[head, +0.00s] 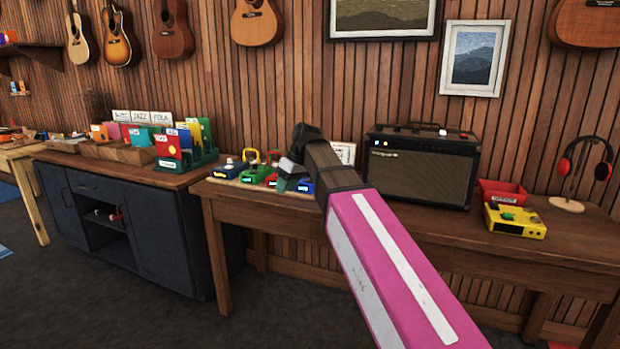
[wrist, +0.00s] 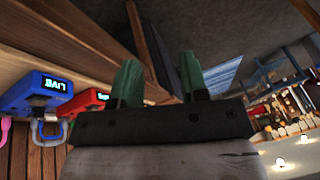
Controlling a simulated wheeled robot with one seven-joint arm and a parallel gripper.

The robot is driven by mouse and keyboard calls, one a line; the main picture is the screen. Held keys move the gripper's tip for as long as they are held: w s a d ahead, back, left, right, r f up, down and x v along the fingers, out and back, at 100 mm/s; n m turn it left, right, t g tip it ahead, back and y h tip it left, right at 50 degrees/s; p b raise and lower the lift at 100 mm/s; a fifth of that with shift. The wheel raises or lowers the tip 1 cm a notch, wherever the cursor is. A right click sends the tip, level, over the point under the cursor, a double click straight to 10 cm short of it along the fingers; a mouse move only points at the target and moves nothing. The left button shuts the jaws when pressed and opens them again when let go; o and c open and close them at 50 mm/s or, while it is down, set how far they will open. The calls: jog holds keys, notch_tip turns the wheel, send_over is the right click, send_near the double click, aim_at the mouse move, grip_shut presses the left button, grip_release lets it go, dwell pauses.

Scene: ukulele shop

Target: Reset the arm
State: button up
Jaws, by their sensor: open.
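My pink arm reaches from the lower right of the head view to the wooden table (head: 450,235). My gripper (head: 285,180) is at its far end, close to the small coloured pedals at the table's left end, and partly hidden by the arm. In the wrist view its two green fingers (wrist: 158,85) stand apart with nothing between them. A blue pedal with a lit display (wrist: 45,92) and a red pedal (wrist: 88,101) show to the left of the fingers there.
A black amplifier (head: 424,165), a red bin (head: 497,191), a yellow device (head: 516,220) and a headphone stand (head: 566,204) are on the table. A dark cabinet (head: 150,232) with folders in a green rack (head: 203,156) stands at left. Guitars hang on the wall.

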jog(key=s+d+f+m+h, duration=0.1)
jog(key=d+f+m, duration=0.2)
jog(key=d+f, duration=0.55)
jog(key=s+d+f+m+h, duration=0.1)
jog(key=d+f+m, duration=0.3)
jog(key=f, duration=0.8)
jog(key=s+d+f+m+h, duration=0.1)
jog(key=s+d+f+m, duration=0.1)
jog(key=s+d+f, duration=0.3)
jog(key=s+d+f+m+h, duration=0.1)
jog(key=s+d+f, duration=0.4)
jog(key=d+f, duration=0.4)
notch_tip(320, 180, down, 3)
jog(key=shift+s+m, duration=0.4)
